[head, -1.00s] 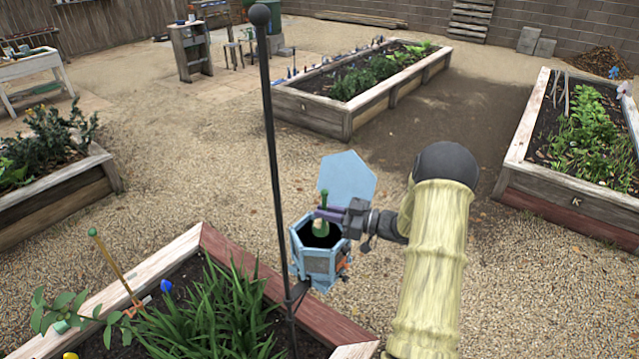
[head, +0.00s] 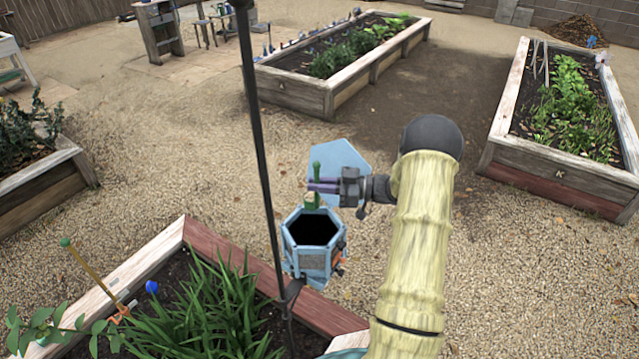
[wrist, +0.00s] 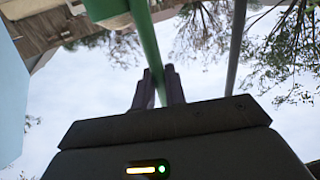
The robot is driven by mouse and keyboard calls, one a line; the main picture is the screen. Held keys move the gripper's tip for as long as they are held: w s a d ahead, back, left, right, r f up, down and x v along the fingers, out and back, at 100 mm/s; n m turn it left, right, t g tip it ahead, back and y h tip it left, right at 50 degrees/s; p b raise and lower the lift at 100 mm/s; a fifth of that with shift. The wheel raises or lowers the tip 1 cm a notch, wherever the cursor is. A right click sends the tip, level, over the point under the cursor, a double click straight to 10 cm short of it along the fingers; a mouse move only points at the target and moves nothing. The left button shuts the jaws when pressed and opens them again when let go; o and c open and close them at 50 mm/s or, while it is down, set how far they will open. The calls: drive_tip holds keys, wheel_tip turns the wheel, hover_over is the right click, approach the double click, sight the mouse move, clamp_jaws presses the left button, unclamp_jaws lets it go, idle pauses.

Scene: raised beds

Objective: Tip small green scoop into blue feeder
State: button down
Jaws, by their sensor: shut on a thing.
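The small green scoop (head: 311,201) is held above the back rim of the blue feeder, in front of its raised lid. My gripper (head: 322,186) is shut on the scoop's green handle, which stands roughly upright. In the wrist view the green handle (wrist: 149,50) runs between my fingers (wrist: 160,88), and the scoop's bowl is cut off at the top edge. The blue feeder (head: 313,262) is a six-sided box with a dark open top. Its light-blue lid (head: 345,158) stands open behind. I cannot tell what the scoop or the feeder holds.
A thin black pole (head: 262,140) rises just left of the feeder. A raised bed (head: 225,262) with leafy plants lies at the front left, its red-brown board close to the feeder. Other raised beds stand farther back (head: 290,95) and at right (head: 550,182). Gravel is open between them.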

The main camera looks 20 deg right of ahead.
drive_tip(key=shift+s+a, duration=0.1)
drive_tip(key=shift+w+f+b, duration=0.2)
drive_tip(key=shift+f+b, duration=0.85)
drive_tip(key=shift+f, duration=0.75)
drive_tip(key=shift+r, duration=0.1)
drive_tip(key=shift+s+a+f+n+g+h+b, duration=0.1)
drive_tip(key=shift+a+f+n+g+h+b, duration=0.25)
drive_tip(key=shift+a+f+n+h+b, duration=1.05)
drive_tip(key=shift+s+a+f+n+g+h+b, duration=0.1)
drive_tip(key=shift+a+f+n+g+h+b, duration=0.5)
drive_tip(key=shift+a+h, duration=1.55)
drive_tip(key=shift+a+f+n+g+h+b, duration=0.15)
drive_tip(key=shift+a+f+n+h+b, duration=0.85)
drive_tip(key=shift+h, duration=1.75)
drive_tip(key=shift+d+f, duration=0.2)
drive_tip(key=shift+d, duration=0.1)
drive_tip(key=shift+s+r, duration=0.1)
drive_tip(key=shift+s, duration=0.1)
